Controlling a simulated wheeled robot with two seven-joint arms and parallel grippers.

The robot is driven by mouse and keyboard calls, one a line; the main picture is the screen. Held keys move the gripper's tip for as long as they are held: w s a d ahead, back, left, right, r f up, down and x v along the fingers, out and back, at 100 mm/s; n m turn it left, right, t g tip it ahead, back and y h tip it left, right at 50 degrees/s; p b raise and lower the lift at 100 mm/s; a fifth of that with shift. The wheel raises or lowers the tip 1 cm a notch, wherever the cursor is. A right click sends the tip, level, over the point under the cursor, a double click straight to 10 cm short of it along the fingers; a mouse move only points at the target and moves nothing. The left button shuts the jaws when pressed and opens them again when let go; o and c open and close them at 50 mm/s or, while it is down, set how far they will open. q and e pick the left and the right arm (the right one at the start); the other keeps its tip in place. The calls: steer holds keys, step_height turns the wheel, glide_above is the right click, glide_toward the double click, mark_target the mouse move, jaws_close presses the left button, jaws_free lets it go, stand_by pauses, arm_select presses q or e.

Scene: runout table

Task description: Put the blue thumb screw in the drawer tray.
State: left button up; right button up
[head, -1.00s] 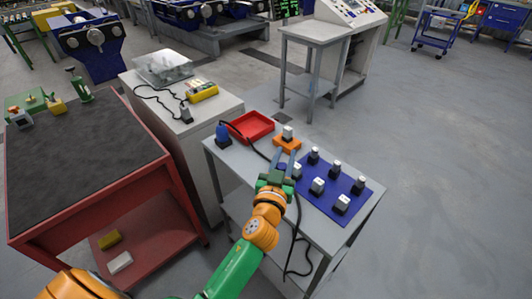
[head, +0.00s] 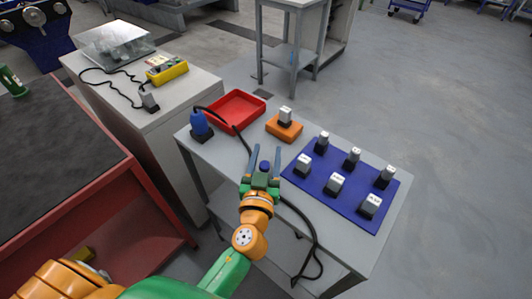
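A small blue knob, which looks like the blue thumb screw (head: 265,166), shows between the fingers of my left gripper (head: 265,157). The fingers stand apart with a narrow gap on either side of the knob, and I see no clear contact. The knob's lower part is hidden by the gripper. The gripper is over the front edge area of the grey table (head: 228,152). A red open tray (head: 236,127), likely the drawer tray, lies at the table's back left, beyond the gripper, and looks empty. My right gripper is not in view.
A blue mat (head: 318,190) with several white-topped blocks lies right of the gripper. An orange block (head: 292,131) bears another white-topped piece. A blue plug-like thing (head: 200,125) stands left of the tray. A black cable (head: 315,247) crosses the table and hangs over its front.

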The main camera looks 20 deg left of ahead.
arm_select(q)
steer(key=shift+f, duration=0.1)
steer(key=s+d+b, duration=0.2)
steer(key=s+b, duration=0.3)
steer(key=s, duration=0.6)
steer(key=shift+s+r+b, duration=0.25)
steer(key=shift+s+b, duration=0.05)
steer(key=shift+s, duration=0.1)
